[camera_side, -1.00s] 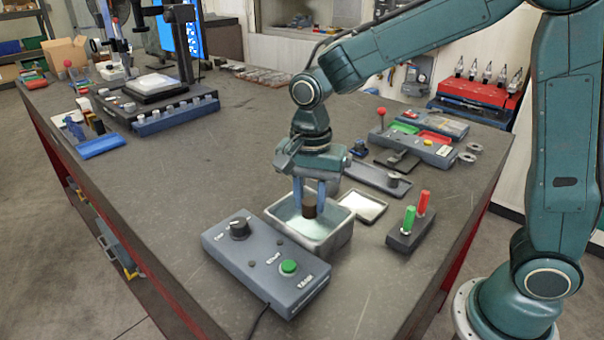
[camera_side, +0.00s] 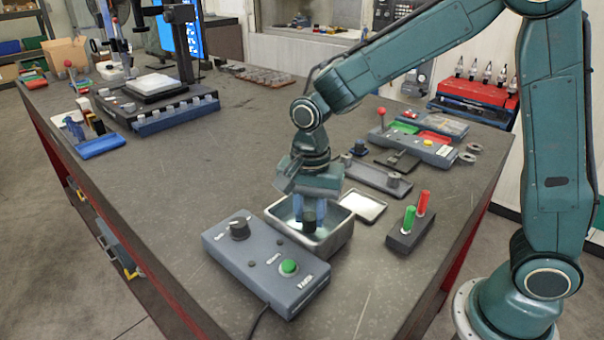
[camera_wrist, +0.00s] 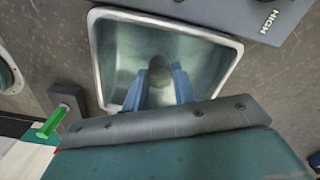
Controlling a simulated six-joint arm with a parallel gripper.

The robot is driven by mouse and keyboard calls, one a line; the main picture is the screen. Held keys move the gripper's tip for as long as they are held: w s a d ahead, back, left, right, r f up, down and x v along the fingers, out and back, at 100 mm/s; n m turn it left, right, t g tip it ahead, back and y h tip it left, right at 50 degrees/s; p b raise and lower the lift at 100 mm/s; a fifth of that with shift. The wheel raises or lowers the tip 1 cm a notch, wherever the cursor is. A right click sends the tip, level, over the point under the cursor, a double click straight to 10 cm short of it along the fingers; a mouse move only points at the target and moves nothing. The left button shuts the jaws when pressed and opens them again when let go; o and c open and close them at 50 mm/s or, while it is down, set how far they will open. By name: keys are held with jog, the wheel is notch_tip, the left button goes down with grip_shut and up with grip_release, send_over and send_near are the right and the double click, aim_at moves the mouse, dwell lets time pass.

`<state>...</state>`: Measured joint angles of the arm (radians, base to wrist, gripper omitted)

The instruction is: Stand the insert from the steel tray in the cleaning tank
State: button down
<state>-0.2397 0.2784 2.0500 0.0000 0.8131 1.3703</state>
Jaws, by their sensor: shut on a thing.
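My gripper (camera_side: 309,212) is shut on the insert (camera_side: 308,222), a small dark cylinder held upright between blue fingers. The insert is down inside the cleaning tank (camera_side: 334,243), an open grey metal tub with pale liquid. In the wrist view the insert (camera_wrist: 160,72) shows between the fingers, inside the tank's rim (camera_wrist: 168,17). I cannot tell whether its lower end touches the tank floor. The steel tray (camera_side: 364,204), shallow and bright, lies just behind the tank to the right and looks empty.
A grey control box (camera_side: 265,263) with a knob and green button stands against the tank's front left. A dark block with green and red handles (camera_side: 409,235) stands to the right. A long dark tray (camera_side: 377,180) lies behind.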

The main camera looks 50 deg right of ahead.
jog(key=c, duration=1.1)
grip_release()
jog(key=shift+o, duration=0.2)
jog(key=shift+r, duration=0.15)
notch_tip(320, 180, up, 14)
jog(key=shift+f, duration=0.2)
jog(key=s+d+n+t, duration=0.2)
jog(key=s+d+n, duration=0.2)
jog(key=s, duration=0.5)
jog(key=s+d+n+t, duration=0.3)
jog(key=s+d+n, duration=0.2)
jog(key=s+n, duration=0.4)
jog(key=shift+s+f+t, duration=0.25)
jog(key=shift+s+t, duration=0.05)
jog(key=shift+s, duration=0.05)
